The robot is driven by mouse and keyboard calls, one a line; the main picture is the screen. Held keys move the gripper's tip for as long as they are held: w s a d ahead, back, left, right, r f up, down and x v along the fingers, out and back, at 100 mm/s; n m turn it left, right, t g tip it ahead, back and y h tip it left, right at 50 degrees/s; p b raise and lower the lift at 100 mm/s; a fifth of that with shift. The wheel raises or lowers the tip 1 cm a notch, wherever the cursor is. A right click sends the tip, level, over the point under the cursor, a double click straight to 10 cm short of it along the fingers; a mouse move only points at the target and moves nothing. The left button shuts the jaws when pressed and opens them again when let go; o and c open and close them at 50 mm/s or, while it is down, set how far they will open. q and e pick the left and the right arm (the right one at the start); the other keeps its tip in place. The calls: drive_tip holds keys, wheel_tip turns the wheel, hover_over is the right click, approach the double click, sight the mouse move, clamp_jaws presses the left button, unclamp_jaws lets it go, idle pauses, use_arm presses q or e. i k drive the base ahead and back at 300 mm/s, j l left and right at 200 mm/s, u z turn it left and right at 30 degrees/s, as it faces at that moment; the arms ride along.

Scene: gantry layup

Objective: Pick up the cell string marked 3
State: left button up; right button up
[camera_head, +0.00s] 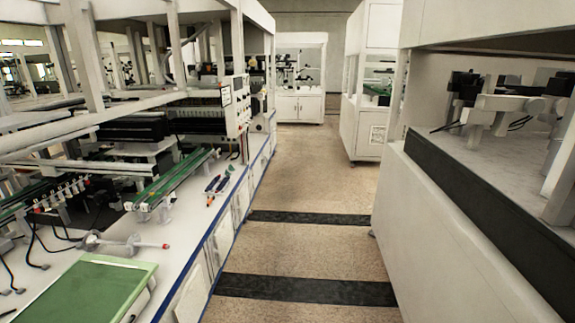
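I cannot make out any cell string marked 3 in the head view. Long green rails or strips (175,180) lie on the machine bench at the left, but no number is readable on them. Neither of my grippers is in view.
A long white bench (185,240) with a gantry frame runs along the left. A green panel (85,292) and pen-like tools (216,184) lie on it. A white machine (460,230) stands at the right. A speckled floor aisle (308,180) between them is clear, with white cabinets (300,106) beyond.

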sight(213, 184)
drive_tip(key=i+j+u, duration=0.2)
drive_tip(key=i, duration=0.4)
drive_tip(key=i+u, duration=0.2)
drive_tip(key=i, duration=0.35)
drive_tip(key=i+u, duration=0.2)
drive_tip(key=i, duration=0.4)
drive_tip(key=i+l+u, duration=0.2)
drive_tip(key=i, duration=0.35)
drive_tip(key=i+l+u, duration=0.2)
drive_tip(key=i, duration=0.4)
